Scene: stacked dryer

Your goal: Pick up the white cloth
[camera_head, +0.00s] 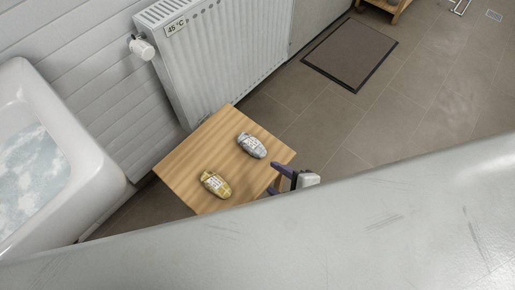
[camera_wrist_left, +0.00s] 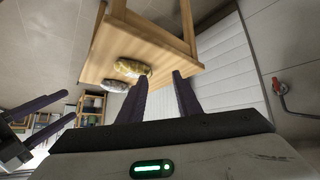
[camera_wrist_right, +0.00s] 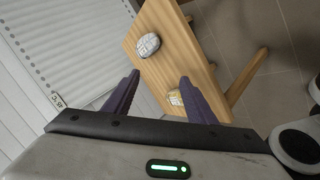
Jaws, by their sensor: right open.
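The white cloth (camera_head: 252,145) is a small rolled bundle with grey markings, lying on the wooden table (camera_head: 185,170). It also shows in the left wrist view (camera_wrist_left: 116,86) and the right wrist view (camera_wrist_right: 148,45). A yellow patterned bundle (camera_head: 215,184) lies near it, apart from it. My right gripper (camera_head: 273,179) is at the table's right edge, apart from the white cloth; its purple fingers (camera_wrist_right: 160,76) are spread and empty. My left gripper (camera_wrist_left: 160,76) shows in its own wrist view with its fingers apart and empty, facing the table; it is not visible in the head view.
A white radiator (camera_head: 225,50) stands behind the table, with a valve knob (camera_head: 142,48). A white tub with water (camera_head: 30,165) is at the left. A dark mat (camera_head: 350,52) lies on the tiled floor. A large grey surface fills the foreground of the head view.

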